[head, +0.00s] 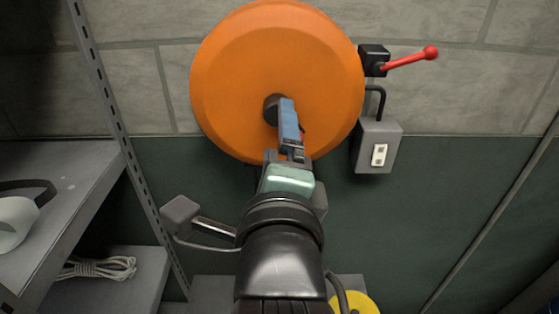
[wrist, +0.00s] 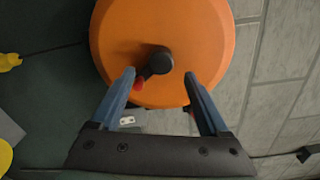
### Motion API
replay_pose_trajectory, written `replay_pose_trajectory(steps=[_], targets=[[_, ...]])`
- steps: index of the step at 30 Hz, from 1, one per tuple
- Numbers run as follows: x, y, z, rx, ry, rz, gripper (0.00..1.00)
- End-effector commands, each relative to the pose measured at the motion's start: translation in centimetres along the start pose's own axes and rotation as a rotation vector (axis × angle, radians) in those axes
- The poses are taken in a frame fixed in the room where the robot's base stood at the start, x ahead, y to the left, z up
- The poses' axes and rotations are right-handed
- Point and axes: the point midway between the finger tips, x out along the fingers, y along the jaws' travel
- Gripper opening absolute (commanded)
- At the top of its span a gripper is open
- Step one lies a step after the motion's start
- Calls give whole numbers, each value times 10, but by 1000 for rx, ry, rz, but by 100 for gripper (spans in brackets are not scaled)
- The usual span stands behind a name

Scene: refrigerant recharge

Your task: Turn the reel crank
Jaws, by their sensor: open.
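The orange reel (head: 235,75) is a large disc on the wall, with a black hub (head: 272,108) at its centre. In the wrist view the hub (wrist: 160,60) carries a short dark crank arm ending in a red knob (wrist: 139,84). My gripper (head: 288,102) is in front of the reel, over the hub's right side, and hides most of the crank in the head view. In the wrist view my gripper (wrist: 159,74) has its blue fingers apart. The red knob appears between them, close to the left finger; I cannot tell whether they touch.
A red-handled lever (head: 410,58) on a black box and a grey switch box (head: 365,158) are right of the reel. Grey shelves (head: 75,180) with coiled rope (head: 95,267) stand at left. A yellow object (head: 355,303) is at the bottom. Open wall lies at far right.

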Motion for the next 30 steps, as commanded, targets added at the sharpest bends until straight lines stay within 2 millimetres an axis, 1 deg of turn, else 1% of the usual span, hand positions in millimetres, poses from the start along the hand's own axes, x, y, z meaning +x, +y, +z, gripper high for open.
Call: replay_pose_trajectory(steps=[1, 8, 16, 18, 24, 30], targets=[[-2, -7, 2, -2, 2, 5, 79], [-10, -6, 2, -1, 3, 5, 79], [-25, -8, 2, -3, -3, 5, 79], [-32, -4, 1, -5, -2, 4, 79], [-54, -7, 0, -3, -1, 3, 79], [-66, -6, 0, -4, 1, 1, 79]])
